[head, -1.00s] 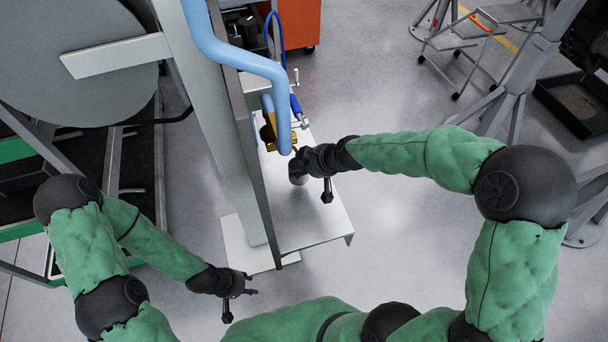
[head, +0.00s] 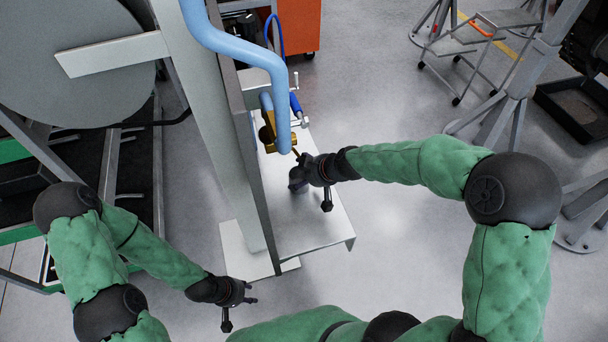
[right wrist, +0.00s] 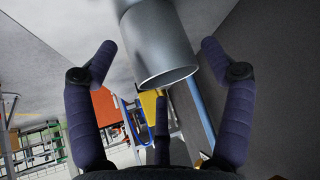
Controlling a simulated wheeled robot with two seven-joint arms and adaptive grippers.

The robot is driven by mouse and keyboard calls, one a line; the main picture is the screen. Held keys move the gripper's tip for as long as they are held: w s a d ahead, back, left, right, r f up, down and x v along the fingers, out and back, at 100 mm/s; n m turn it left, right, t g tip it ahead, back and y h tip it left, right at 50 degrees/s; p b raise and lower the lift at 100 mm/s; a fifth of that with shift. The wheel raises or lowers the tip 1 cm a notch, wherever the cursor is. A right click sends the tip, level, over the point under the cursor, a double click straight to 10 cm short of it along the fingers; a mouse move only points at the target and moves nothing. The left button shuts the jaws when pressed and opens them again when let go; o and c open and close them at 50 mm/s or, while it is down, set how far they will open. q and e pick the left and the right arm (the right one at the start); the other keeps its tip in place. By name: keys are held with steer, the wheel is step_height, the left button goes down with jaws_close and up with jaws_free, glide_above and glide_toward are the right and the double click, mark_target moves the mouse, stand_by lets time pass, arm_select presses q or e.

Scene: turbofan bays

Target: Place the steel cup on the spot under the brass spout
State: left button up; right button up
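The steel cup (right wrist: 163,52) is a plain grey cylinder in the right wrist view, its open rim towards the camera. It lies between the fingers of my right gripper (right wrist: 158,60), which are spread with a visible gap on each side. In the head view my right gripper (head: 303,173) is over the grey bench (head: 318,222), and it largely hides the cup. The brass spout fitting (head: 267,138) is just behind and left of that gripper, partly covered by the blue pipe. The spot under the spout cannot be made out. My left gripper (head: 240,292) is low at the left, apart from the bench, apparently empty.
A thick light-blue pipe (head: 245,56) bends down close above the right gripper. A tall grey upright panel (head: 250,150) bounds the bench on its left. A blue-handled lever (head: 296,104) stands behind the spout. Floor right of the bench is open.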

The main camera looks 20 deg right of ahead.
steer(key=shift+r, duration=0.2)
steer(key=p+v, duration=0.3)
steer(key=v, duration=0.9)
